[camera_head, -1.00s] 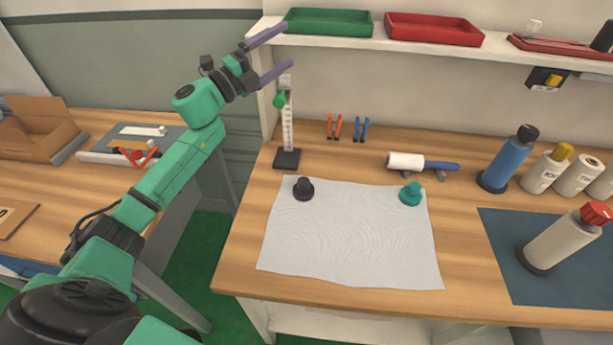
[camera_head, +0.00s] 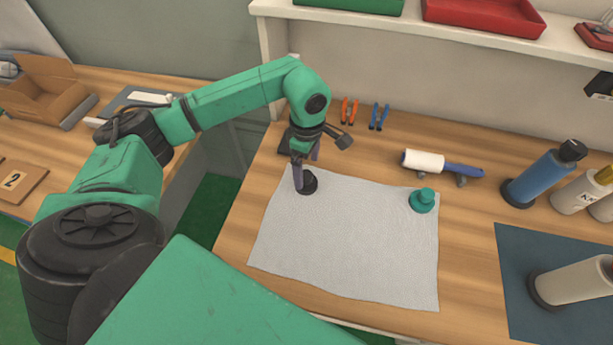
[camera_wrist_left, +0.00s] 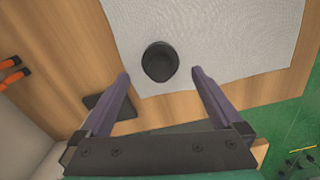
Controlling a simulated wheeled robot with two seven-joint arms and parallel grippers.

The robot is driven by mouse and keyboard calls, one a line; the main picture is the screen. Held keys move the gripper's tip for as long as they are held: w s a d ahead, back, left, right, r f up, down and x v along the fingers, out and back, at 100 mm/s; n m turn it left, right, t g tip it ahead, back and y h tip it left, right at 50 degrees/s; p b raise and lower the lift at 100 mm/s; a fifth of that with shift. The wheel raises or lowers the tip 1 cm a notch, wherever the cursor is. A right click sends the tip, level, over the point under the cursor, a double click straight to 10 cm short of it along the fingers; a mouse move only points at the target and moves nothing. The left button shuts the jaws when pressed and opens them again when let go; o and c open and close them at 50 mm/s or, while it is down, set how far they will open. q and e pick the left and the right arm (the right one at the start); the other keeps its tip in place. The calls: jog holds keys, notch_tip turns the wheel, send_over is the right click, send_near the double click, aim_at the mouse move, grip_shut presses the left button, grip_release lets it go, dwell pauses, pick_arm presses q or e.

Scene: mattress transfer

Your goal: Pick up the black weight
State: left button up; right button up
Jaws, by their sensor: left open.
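The black weight (camera_head: 309,183) stands on the far left corner of the white cloth (camera_head: 350,245). In the left wrist view the black weight (camera_wrist_left: 160,62) shows from above, ahead of and between the lines of the two fingers. My left gripper (camera_head: 306,170) points down at the weight, and one purple finger covers part of it in the head view. In the left wrist view my left gripper (camera_wrist_left: 160,74) is open, with nothing between its fingers. I cannot tell its exact height over the weight. My right gripper is not in view.
A teal weight (camera_head: 423,201) stands on the cloth's far right corner. A lint roller (camera_head: 440,165), orange pliers (camera_head: 349,111) and blue pliers (camera_head: 379,117) lie behind. A shelf (camera_head: 400,22) with trays overhangs the back. The cloth's middle is clear.

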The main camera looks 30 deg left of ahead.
aim_at(307, 174)
pick_arm(q)
notch_tip(307, 174, down, 4)
jog(key=shift+f+p, duration=0.1)
jog(key=shift+p, duration=0.9)
jog(key=shift+s+f, duration=0.1)
jog(key=shift+f, duration=0.15)
grip_shut()
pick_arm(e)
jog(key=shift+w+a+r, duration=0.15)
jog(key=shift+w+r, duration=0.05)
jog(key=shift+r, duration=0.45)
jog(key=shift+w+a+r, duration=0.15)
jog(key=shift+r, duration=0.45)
